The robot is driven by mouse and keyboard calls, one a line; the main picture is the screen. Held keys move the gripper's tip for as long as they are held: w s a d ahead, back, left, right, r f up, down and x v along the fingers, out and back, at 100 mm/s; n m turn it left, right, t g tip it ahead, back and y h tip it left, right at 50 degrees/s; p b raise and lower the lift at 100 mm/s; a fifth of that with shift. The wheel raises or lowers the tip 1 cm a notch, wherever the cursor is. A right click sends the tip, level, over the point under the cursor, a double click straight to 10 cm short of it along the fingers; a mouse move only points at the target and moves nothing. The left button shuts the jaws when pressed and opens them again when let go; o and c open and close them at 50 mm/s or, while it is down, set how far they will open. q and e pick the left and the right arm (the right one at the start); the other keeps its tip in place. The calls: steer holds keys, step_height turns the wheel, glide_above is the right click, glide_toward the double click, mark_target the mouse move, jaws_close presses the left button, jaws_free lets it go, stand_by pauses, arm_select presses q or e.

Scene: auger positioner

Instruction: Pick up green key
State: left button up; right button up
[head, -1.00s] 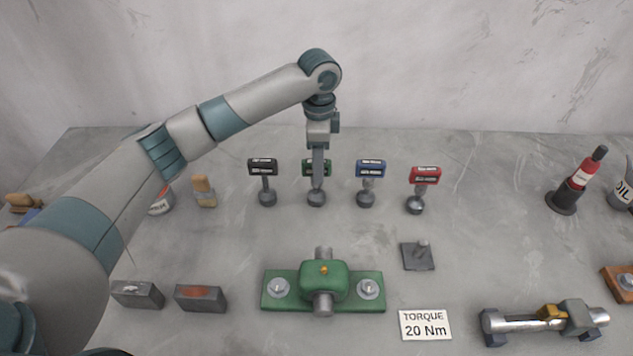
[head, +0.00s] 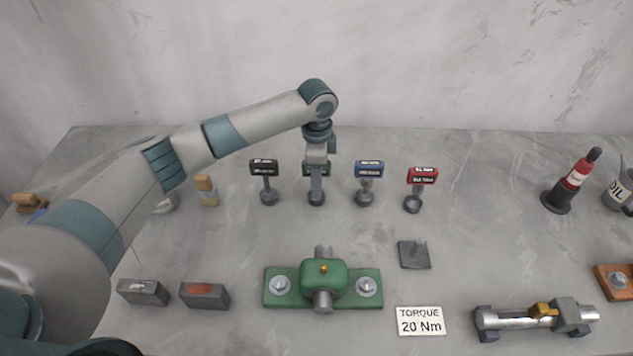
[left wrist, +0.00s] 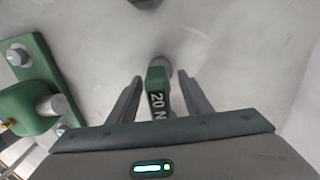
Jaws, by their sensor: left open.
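The green key (head: 308,168) stands upright in the row of keys, on a round dark foot, partly hidden behind my gripper in the head view. My left gripper (head: 316,190) points down over it. In the left wrist view the green key (left wrist: 156,76), with a "20 N" label on its top, lies between the two spread fingers (left wrist: 160,76). There is a visible gap on each side, and the fingers are not closed on it. My right gripper is not in view.
The black key (head: 264,168) stands left; the blue key (head: 369,169) and red key (head: 422,176) stand right. The green clamp block (head: 283,287) and torque card (head: 419,321) lie in front. Bare table separates the keys from the clamp block.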

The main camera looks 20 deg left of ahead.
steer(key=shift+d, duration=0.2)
arm_select(q)
jaws_close()
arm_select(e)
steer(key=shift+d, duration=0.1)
arm_select(q)
steer(key=shift+w+r, duration=0.1)
steer(key=shift+r, duration=0.05)
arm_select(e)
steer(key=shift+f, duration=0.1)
